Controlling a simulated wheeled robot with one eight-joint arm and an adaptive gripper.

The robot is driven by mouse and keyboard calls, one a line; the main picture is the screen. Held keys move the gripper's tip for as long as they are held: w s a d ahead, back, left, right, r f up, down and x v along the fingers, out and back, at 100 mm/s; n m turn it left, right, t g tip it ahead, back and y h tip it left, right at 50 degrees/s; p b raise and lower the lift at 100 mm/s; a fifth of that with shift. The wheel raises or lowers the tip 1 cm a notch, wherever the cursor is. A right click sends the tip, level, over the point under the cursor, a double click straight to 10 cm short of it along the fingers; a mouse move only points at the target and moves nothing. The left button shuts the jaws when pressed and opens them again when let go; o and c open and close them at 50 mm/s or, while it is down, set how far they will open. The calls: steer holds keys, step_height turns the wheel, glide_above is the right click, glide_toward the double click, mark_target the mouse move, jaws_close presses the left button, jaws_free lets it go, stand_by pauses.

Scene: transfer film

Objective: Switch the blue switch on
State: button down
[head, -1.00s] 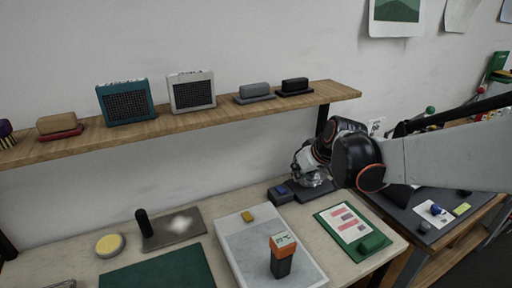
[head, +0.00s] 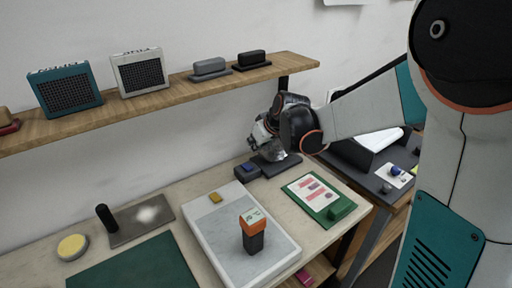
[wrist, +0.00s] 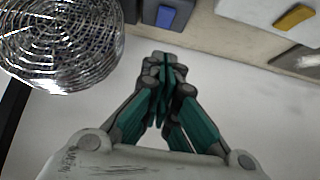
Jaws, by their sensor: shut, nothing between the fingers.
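The blue switch (head: 248,167) sits on a small dark box at the back of the worktable, near the wall. It also shows in the wrist view (wrist: 167,16) at the top, with its blue part tilted. My gripper (head: 257,140) is above and behind the switch, close to the wall. In the wrist view its fingers (wrist: 163,64) are closed together and empty. They are apart from the switch in that picture. The switch's exact on or off position is hard to tell.
A pale tray (head: 205,232) with a yellow block and an orange-topped block stands in front. A green board (head: 309,191) lies to the right. A wooden shelf (head: 170,98) runs above the table.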

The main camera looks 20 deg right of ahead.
steer(key=b, duration=0.2)
glide_above(246, 166)
steer(key=s, duration=0.1)
steer(key=f, duration=0.5)
steer(key=shift+s+d+f, duration=0.15)
steer(key=shift+d+f, duration=0.1)
steer(key=shift+f, duration=0.15)
steer(key=shift+s+d+f+b, duration=0.15)
steer(key=shift+f+b, duration=0.15)
steer(key=shift+f, duration=0.3)
steer(key=shift+s+a+f+b, duration=0.15)
steer(key=shift+f+b, duration=0.15)
steer(key=shift+f, duration=0.25)
steer(key=shift+d+f, duration=0.1)
steer(key=shift+f, duration=0.45)
steer(key=shift+s, duration=0.1)
steer(key=shift+s+d+f+b, duration=0.15)
steer(key=shift+s+f+b, duration=0.2)
steer(key=shift+f, duration=0.2)
steer(key=shift+w+r, duration=0.1)
steer(key=shift+w, duration=0.1)
steer(key=shift+w+a+r, duration=0.25)
steer(key=shift+w, duration=0.35)
